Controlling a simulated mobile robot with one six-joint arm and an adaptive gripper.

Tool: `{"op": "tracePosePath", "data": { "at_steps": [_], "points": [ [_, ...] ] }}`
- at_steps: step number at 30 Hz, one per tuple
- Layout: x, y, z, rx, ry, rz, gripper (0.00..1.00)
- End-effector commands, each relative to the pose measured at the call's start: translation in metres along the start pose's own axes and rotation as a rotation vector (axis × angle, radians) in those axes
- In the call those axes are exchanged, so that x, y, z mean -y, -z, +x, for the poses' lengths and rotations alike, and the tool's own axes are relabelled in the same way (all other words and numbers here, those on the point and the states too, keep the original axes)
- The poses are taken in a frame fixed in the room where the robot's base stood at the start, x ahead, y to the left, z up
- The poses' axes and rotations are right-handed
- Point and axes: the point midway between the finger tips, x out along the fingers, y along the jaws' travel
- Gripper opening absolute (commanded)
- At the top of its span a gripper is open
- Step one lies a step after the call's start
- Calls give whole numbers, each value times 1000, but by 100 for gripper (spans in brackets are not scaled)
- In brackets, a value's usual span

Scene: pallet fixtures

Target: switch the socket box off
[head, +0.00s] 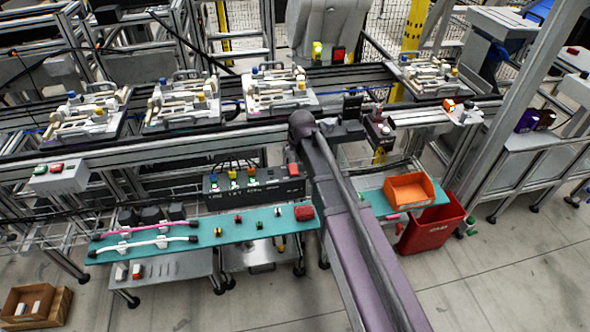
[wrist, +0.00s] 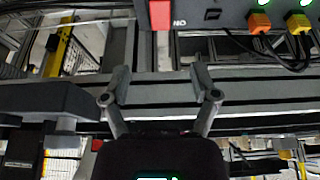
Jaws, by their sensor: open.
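The socket box (head: 225,190) is a long black box behind the teal shelf in the head view, with blue, yellow and orange plugs and green lights. A red switch (head: 293,170) is at its right end. In the wrist view the box (wrist: 208,14) is at the top, upside down, with ON lettering beside the red switch (wrist: 160,20). In the head view I cannot make out the fingertips.
A teal shelf (head: 170,245) holds pink and white tubes and small coloured parts. A conveyor rail with several fixture pallets (head: 185,103) runs behind. An orange bin (head: 408,190) and a red crate (head: 433,222) stand right of my arm.

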Motion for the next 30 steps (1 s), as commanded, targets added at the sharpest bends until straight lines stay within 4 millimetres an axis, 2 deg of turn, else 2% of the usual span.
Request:
{"op": "tracePosePath", "data": {
  "at_steps": [3, 30],
  "points": [
    [0, -1, 13, 0, 0, 0, 77],
    [2, -1, 87, 0, 1, -2, 77]
  ]
}}
